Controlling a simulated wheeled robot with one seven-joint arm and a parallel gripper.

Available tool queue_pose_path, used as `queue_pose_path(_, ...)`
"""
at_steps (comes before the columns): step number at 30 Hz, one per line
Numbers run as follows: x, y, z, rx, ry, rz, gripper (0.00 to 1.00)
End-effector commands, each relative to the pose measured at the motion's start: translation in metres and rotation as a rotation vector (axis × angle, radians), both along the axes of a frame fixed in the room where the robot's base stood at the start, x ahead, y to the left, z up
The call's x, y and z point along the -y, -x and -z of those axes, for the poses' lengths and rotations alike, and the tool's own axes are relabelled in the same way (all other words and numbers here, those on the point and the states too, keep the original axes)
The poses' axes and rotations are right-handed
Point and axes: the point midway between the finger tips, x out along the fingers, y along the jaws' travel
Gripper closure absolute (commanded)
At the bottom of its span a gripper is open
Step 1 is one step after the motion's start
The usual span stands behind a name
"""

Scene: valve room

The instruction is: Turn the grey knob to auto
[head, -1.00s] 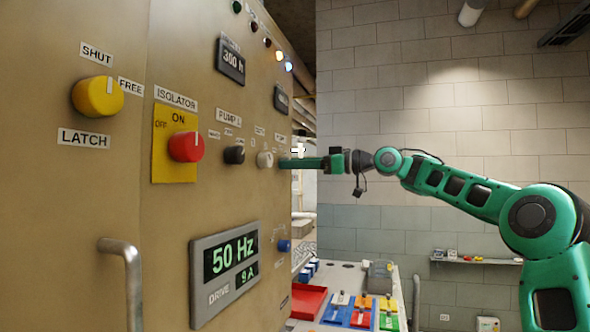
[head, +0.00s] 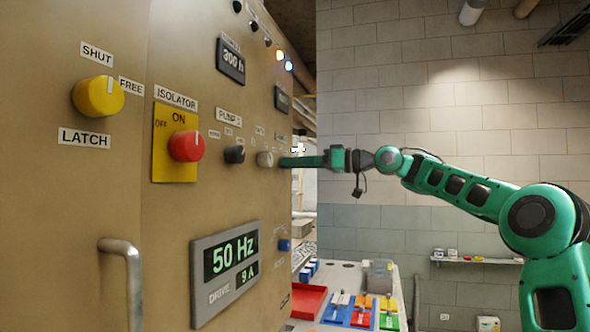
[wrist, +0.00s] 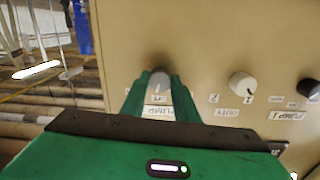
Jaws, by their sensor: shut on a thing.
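The grey knob (wrist: 158,80) is on the tan panel in the wrist view, between the fingers of my gripper (wrist: 158,92). The gripper is shut on it, one finger on each side. A pale mark line shows on the knob. The label beside it is upside down in this view and partly covered by the fingers, so I cannot read the knob's setting. In the head view my gripper (head: 287,162) reaches the panel from the right and hides the grey knob.
A white knob (wrist: 242,84) and a black knob (wrist: 310,89) sit beside it. The head view also shows a red isolator knob (head: 187,146), a yellow knob (head: 98,96), a blue knob (head: 284,245) and a metal handle (head: 128,285). A bench (head: 345,275) stands below.

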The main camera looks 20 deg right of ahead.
Motion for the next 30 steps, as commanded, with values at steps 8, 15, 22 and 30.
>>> queue_pose_path(8,0.0013,-0.0012,0.0001,-0.196,-0.133,0.004,0.95)
queue_pose_path(15,0.0019,-0.0017,0.0001,-0.337,-0.226,0.005,0.95)
queue_pose_path(22,0.0021,-0.0018,-0.0002,-0.42,-0.283,0.005,0.95)
queue_pose_path(30,0.0025,-0.0021,-0.0004,-0.455,-0.306,0.007,0.95)
